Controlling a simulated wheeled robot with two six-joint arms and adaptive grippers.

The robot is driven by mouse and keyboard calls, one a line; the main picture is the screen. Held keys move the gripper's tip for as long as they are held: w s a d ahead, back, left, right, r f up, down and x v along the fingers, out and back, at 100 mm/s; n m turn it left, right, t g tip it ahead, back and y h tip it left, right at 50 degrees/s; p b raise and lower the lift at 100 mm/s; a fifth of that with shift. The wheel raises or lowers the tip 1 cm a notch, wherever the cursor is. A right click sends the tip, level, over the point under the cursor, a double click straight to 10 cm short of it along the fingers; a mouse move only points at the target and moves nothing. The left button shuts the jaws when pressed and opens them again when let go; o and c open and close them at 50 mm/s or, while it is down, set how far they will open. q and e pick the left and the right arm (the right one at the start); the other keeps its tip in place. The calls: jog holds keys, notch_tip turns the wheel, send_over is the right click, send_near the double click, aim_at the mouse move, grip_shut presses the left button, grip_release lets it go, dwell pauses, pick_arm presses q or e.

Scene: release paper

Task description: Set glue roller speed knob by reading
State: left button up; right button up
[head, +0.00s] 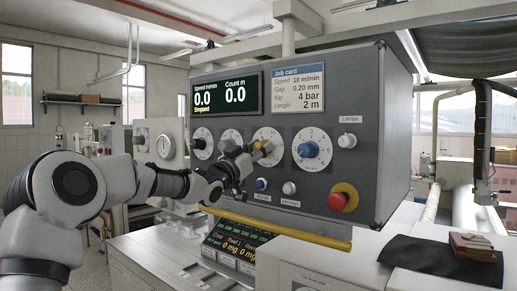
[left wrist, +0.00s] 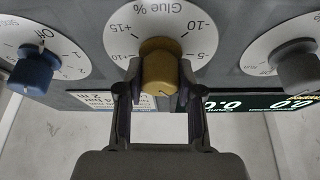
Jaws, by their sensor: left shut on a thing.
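The yellow glue knob (head: 265,147) sits on a white dial marked "Glue %" on the grey control panel (head: 372,110). My left gripper (head: 249,158) is shut on this knob. In the left wrist view its two fingers (left wrist: 158,88) clasp the yellow knob (left wrist: 159,66) from both sides; scale marks +15, +10, -5 and -10 show around it. The job card (head: 297,90) reads speed 10 m/min, gap 0.20 mm, nip 4 bar, length 2 m. The dark display (head: 226,91) reads speed 0.0, count 0.0, Stopped. My right gripper is not in view.
Below are small buttons (head: 289,188) and a red emergency button (head: 342,197). A yellow bar (head: 290,230) runs below the panel. A lower display (head: 236,247) shows 0 mg values.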

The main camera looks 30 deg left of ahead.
pick_arm(q)
jog(key=shift+m, duration=0.3)
jog(key=o, duration=0.9)
jog(key=shift+o, duration=1.4)
jog(key=shift+w, duration=0.1)
jog(key=shift+w+f, duration=0.1)
jog(key=shift+w, duration=0.05)
jog(key=v, duration=0.7)
jog(key=shift+s, duration=0.2)
jog(key=shift+f, duration=0.1)
jog(key=shift+s+a, duration=0.1)
